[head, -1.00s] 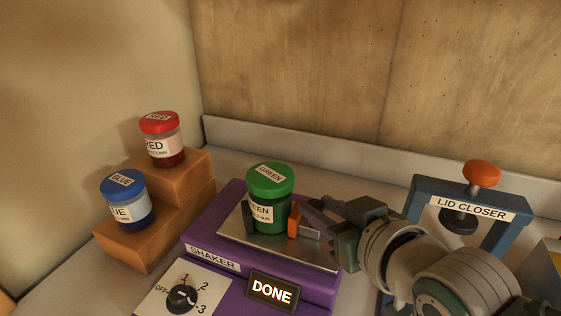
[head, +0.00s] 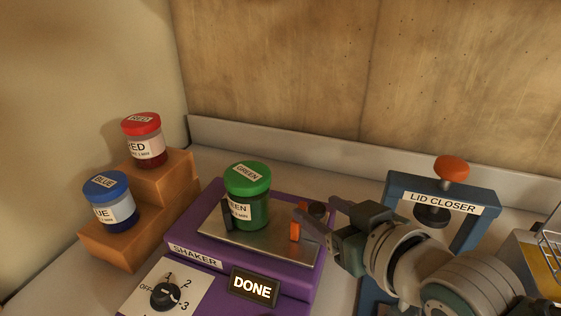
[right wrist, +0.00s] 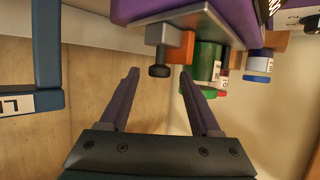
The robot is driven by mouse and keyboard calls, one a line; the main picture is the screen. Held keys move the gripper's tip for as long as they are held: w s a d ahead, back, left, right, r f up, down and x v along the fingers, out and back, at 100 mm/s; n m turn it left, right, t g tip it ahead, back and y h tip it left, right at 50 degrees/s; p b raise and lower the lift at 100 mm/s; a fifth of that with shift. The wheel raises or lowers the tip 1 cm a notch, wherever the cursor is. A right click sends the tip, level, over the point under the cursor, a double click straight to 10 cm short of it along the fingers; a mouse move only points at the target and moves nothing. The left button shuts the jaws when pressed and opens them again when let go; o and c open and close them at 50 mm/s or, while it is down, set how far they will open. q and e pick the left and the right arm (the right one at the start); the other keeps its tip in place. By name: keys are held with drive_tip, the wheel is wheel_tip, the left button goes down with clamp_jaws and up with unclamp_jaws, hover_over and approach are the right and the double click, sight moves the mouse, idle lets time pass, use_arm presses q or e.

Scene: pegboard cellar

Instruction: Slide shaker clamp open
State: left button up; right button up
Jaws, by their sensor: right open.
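The purple shaker (head: 190,233) carries a metal plate (head: 262,244) with the green-lidded jar (head: 247,197) upright on it. A dark fixed jaw (head: 227,213) stands at the jar's left. The orange clamp jaw (head: 295,225) stands right of the jar, with a gap between them. The clamp's dark knob (head: 317,208) sticks out at the plate's right. My right gripper (head: 322,214) is open at the knob. In the right wrist view the knob (right wrist: 160,71) lies between the fingertips, with free room on both sides. My left gripper is not in view.
The blue lid closer (head: 396,196) stands right, close behind my right arm. Red (head: 148,148) and blue (head: 115,212) jars sit on an orange step stand (head: 170,185) at left. The shaker has a dial (head: 166,294) and a sign reading DONE (head: 254,288). A wire-topped container is at far right.

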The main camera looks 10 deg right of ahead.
drive_tip(key=p+v, duration=0.1)
drive_tip(key=v, duration=0.9)
drive_tip(key=s+d+g+h, duration=0.2)
drive_tip(key=s+g, duration=0.7)
drive_tip(key=s, duration=0.5)
wheel_tip(320, 180, up, 34)
drive_tip(key=s+p, duration=0.1)
drive_tip(key=p, duration=3.3)
drive_tip(key=shift+a+g+p, duration=0.2)
drive_tip(key=shift+g+p, duration=0.1)
drive_tip(key=shift+g, duration=0.1)
drive_tip(key=shift+s+f, duration=0.15)
